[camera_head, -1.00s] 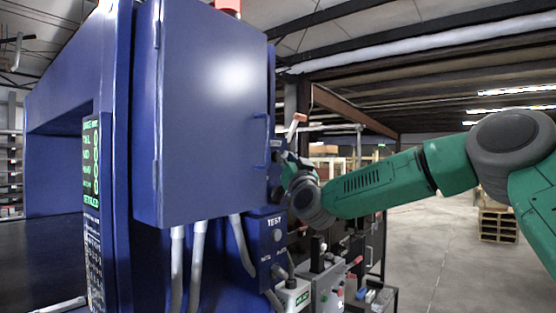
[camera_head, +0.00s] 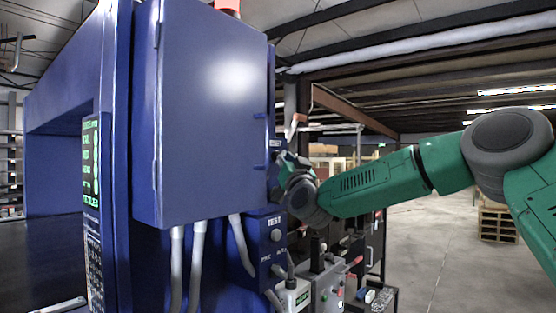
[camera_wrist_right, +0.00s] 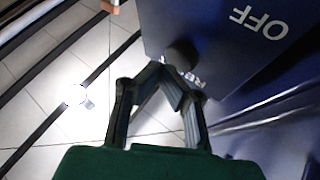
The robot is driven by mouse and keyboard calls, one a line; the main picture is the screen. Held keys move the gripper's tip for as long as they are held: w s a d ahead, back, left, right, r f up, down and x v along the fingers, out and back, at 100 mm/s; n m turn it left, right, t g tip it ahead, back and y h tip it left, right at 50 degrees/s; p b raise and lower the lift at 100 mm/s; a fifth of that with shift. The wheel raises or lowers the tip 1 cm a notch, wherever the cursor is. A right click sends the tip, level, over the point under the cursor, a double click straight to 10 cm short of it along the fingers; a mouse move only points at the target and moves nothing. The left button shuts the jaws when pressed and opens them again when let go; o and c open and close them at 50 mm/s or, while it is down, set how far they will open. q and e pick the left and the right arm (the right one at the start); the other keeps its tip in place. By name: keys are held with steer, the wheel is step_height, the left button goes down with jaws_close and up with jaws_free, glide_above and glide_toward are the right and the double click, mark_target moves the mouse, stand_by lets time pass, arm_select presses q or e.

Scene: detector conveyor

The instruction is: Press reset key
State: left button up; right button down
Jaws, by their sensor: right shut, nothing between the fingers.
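The reset key appears in the right wrist view as a dark round knob (camera_wrist_right: 182,53) on a blue box face. Below it is a label starting "RE" (camera_wrist_right: 190,76), partly covered by my fingers. My right gripper (camera_wrist_right: 163,75) is shut and empty, its fingertips just below the knob; I cannot tell whether they touch it. In the head view the right gripper (camera_head: 281,167) is at the right side of the blue cabinet (camera_head: 215,110), partly hidden by it. The key cannot be made out there. My left gripper is not in view.
An "OFF" label (camera_wrist_right: 260,21) is on the same blue face. A "TEST" box (camera_head: 268,245) with a round button is below the right gripper. A grey control box (camera_head: 327,288) stands lower right. Open floor (camera_head: 430,250) lies farther right.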

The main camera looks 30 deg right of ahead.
steer(key=shift+w+a, duration=0.25)
steer(key=shift+w, duration=0.35)
stand_by(0.7)
steer(key=shift+s, duration=0.1)
steer(key=shift+s+d+b, duration=0.35)
steer(key=shift+s+b, duration=0.15)
steer(key=shift+s, duration=0.25)
steer(key=s, duration=0.1)
steer(key=s+d+b, duration=0.1)
steer(key=s, duration=0.1)
steer(key=s+d+b, duration=0.1)
steer(key=shift+s, duration=0.3)
stand_by(0.9)
